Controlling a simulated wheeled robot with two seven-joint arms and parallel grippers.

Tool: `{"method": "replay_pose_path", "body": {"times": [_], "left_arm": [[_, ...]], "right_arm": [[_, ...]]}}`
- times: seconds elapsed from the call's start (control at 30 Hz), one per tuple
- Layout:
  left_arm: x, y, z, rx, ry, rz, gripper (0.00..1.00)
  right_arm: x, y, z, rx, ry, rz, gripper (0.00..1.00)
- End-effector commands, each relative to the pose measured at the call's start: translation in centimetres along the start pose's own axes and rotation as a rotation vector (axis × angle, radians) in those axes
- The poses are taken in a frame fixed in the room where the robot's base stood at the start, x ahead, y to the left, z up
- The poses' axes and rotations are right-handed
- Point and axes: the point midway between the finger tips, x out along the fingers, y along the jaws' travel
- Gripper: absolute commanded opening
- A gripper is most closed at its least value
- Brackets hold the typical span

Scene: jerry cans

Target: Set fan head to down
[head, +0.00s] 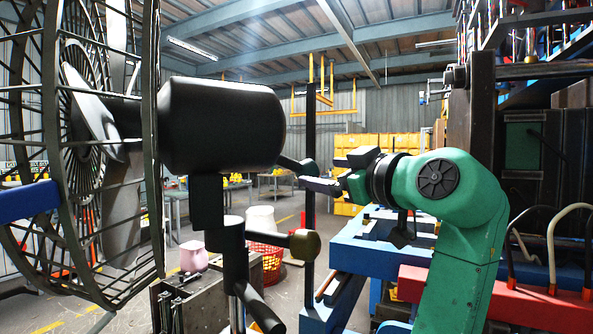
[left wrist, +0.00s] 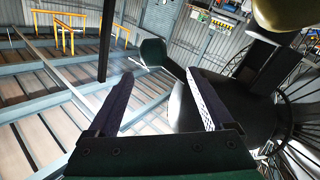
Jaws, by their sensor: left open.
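The black fan head (head: 222,125) stands at the left in the head view on a dark post (head: 234,260). Its wire guard (head: 150,190) faces left, and the housing looks about level. A short rod with a dark knob (head: 307,167) sticks out from the back of the housing. My left gripper (head: 327,173) is open and empty, just right of this knob. In the left wrist view, the knob (left wrist: 153,52) shows just beyond and between the open fingertips (left wrist: 160,74); I cannot tell whether they touch it. My right gripper is not in view.
A brass-coloured knob (head: 305,243) sticks out from the post below my gripper. A thin dark upright pole (head: 311,110) stands behind the fingers. A blue bench (head: 372,252) lies below my arm. A red basket (head: 266,258) and a pink container (head: 193,256) are on the floor behind.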

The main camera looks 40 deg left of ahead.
Motion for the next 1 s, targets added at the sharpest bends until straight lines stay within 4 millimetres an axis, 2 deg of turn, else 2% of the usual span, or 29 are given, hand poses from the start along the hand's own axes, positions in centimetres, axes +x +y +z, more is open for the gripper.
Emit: {"method": "replay_pose_path", "body": {"times": [0.03,0.2,0.3,0.4,0.53,0.77,0.87,0.9,1.0], "left_arm": [[1.3,0.2,-0.4,0.004,0.000,-0.005,0.85],[6.0,0.2,-0.5,0.005,0.000,-0.004,0.85],[8.5,0.3,-0.5,0.007,0.001,-0.002,0.85],[10.3,0.3,-0.3,0.007,0.000,0.000,0.85],[11.5,0.2,-0.1,0.007,0.001,0.001,0.85],[11.6,0.2,0.1,0.006,0.000,0.003,0.85],[11.6,0.2,0.1,0.007,0.000,0.003,0.51],[11.6,0.2,0.1,0.007,0.000,0.003,0.35],[11.6,0.2,0.1,0.007,0.001,0.004,0.00]], "right_arm": [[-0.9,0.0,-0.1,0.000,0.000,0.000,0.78],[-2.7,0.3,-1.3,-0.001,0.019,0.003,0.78],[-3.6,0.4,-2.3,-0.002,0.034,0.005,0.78],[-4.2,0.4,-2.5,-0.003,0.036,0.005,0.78],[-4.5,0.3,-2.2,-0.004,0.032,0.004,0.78],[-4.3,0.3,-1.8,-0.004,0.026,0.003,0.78],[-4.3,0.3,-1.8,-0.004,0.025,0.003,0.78],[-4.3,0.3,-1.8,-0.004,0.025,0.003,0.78],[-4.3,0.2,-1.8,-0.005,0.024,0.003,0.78]]}}
